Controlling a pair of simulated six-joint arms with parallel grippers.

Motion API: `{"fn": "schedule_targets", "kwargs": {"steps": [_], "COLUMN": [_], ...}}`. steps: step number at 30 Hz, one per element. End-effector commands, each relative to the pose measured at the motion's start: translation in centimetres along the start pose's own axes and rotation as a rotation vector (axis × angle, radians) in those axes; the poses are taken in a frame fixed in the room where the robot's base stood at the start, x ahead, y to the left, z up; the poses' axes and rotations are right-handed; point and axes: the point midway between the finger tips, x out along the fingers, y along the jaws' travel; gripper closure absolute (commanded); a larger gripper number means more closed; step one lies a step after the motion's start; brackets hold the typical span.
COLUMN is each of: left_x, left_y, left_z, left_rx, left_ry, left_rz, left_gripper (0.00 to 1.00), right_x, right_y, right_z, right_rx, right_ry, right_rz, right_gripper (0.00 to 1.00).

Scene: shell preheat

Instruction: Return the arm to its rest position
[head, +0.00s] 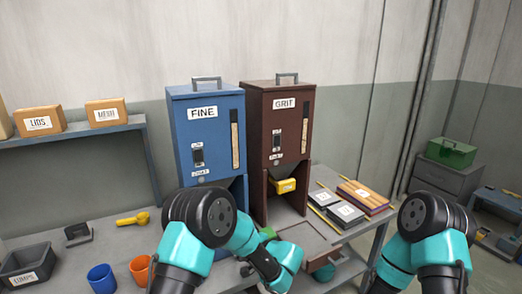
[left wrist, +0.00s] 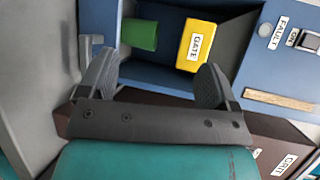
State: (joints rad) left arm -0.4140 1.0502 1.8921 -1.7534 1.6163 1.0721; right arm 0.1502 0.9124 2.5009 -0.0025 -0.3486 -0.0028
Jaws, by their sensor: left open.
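My left gripper (left wrist: 157,68) is open and empty in the left wrist view, with its two dark fingers spread apart. Beyond the fingers is the recess of the blue machine, holding a yellow block labelled GATE (left wrist: 198,45) and a green piece (left wrist: 140,35). I cannot see the fingers touching either one. In the head view my left arm reaches in front of the blue FINE machine (head: 208,145) and hides its lower part. The left fingers cannot be made out there. My right arm is at the lower right, its gripper out of view.
The brown GRIT machine (head: 279,122) stands beside the blue one, with a yellow gate (head: 283,186). A blue cup (head: 102,279), an orange cup (head: 140,270), a dark bin (head: 28,268) and a yellow scoop (head: 133,218) are at left. Labelled flat boxes (head: 345,210) lie at right.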

Motion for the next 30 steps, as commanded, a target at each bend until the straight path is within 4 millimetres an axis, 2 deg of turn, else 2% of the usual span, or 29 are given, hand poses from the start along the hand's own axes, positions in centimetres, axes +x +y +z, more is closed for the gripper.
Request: {"fn": "schedule_targets", "kwargs": {"steps": [1, 4, 6, 10, 15, 21, 24, 30], "left_x": [1.5, 4.0, 5.1, 5.9, 5.2, 2.8, 1.6, -0.1], "left_y": [1.3, 4.7, 7.1, 11.2, 15.4, 20.4, 22.6, 25.4], "left_z": [1.4, 4.7, 7.2, 11.5, 16.0, 20.5, 22.5, 26.2], "left_rx": [0.028, 0.077, 0.095, 0.085, -0.011, -0.109, -0.188, -0.425], "left_ry": [-0.042, -0.130, -0.188, -0.281, -0.367, -0.391, -0.383, -0.353], "left_rz": [0.083, 0.297, 0.454, 0.741, 1.082, 1.408, 1.545, 1.717], "left_gripper": [0.16, 0.16, 0.16, 0.16, 0.16, 0.16, 0.16, 0.16], "right_x": [0.0, 0.0, 0.0, 0.0, 0.0, 0.0, 0.0, 0.0], "right_y": [0.0, 0.0, 0.0, 0.0, 0.0, 0.0, 0.0, 0.0], "right_z": [0.0, 0.0, 0.0, 0.0, 0.0, 0.0, 0.0, 0.0], "right_rx": [0.000, 0.000, 0.000, 0.000, 0.000, 0.000, 0.000, 0.000], "right_ry": [0.000, 0.000, 0.000, 0.000, 0.000, 0.000, 0.000, 0.000], "right_rz": [0.000, 0.000, 0.000, 0.000, 0.000, 0.000, 0.000, 0.000], "right_gripper": [0.57, 0.57, 0.57, 0.57, 0.57, 0.57, 0.57, 0.57]}}
